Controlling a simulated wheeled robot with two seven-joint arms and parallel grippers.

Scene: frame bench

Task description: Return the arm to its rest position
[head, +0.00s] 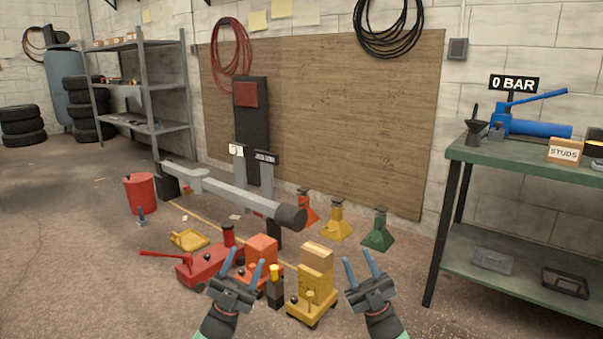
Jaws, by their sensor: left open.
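My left gripper (250,255) is in the lower middle of the head view, its two blue fingers spread apart with nothing seen between them. It shows in front of the red floor jack (205,266) and the orange block (262,248); I cannot tell whether it touches them. My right gripper (357,257) is to the right of the yellow jack (311,297), its fingers also apart and empty. Both grippers point forward, with dark wrists below them.
A grey beam (225,194) with a dark round end crosses behind the jacks. Orange, yellow (336,226) and green (379,232) stands are on the floor. A green bench (530,153) with a blue pump (535,126) is at right. A red bucket (141,194) stands left. Left floor is mostly clear.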

